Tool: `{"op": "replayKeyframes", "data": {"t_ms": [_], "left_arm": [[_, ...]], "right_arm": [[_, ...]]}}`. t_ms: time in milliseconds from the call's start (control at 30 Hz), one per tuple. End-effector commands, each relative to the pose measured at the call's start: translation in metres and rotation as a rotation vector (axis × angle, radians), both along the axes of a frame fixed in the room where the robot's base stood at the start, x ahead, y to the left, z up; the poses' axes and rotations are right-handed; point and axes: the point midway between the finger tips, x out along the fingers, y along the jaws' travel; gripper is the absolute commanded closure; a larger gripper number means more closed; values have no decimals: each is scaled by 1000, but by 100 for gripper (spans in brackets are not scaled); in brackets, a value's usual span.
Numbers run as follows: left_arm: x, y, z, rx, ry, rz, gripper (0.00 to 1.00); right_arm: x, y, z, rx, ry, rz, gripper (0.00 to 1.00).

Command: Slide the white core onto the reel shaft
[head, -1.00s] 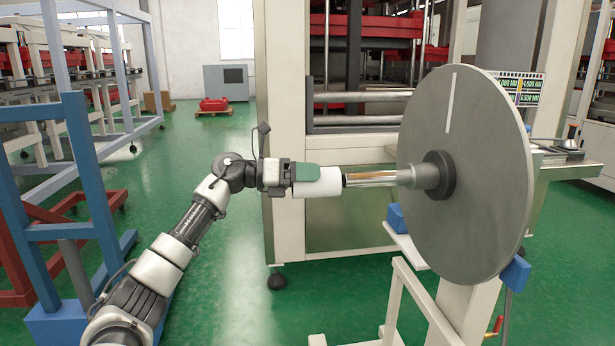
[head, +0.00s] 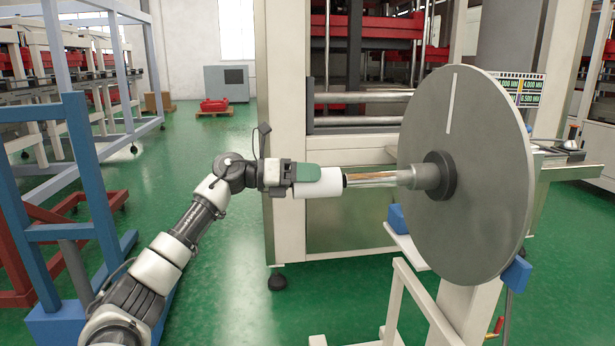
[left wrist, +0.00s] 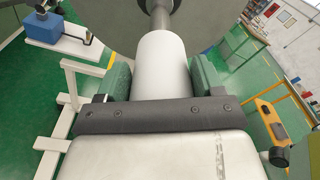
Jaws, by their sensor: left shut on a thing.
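The white core (head: 318,188) is a short white cylinder held level at the free end of the reel shaft (head: 375,179). My left gripper (head: 307,174), with green fingers, is shut on the core from the left. In the left wrist view the core (left wrist: 162,68) lies between the two green fingers, in line with the shaft (left wrist: 158,18). The shaft's dark tip meets the core's right end; I cannot tell how far inside it is. The shaft sticks out leftward from the dark hub (head: 440,175) of a large grey disc (head: 475,230). My right gripper is out of view.
A cream stand (head: 400,305) with blue blocks (head: 515,272) is under the disc. The cream machine frame (head: 283,130) with rollers rises behind the shaft. A blue and red frame (head: 75,180) stands at left. Green floor is open between.

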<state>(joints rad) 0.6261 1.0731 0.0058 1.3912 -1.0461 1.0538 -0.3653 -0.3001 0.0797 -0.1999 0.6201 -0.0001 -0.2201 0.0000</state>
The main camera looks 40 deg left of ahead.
Motion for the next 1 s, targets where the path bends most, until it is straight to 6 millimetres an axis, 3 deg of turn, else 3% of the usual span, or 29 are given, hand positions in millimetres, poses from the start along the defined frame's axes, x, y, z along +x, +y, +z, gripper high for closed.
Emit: {"op": "replayKeyframes", "data": {"t_ms": [1000], "left_arm": [[14,-11,1,0,0,0,71]], "right_arm": [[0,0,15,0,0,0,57]]}}
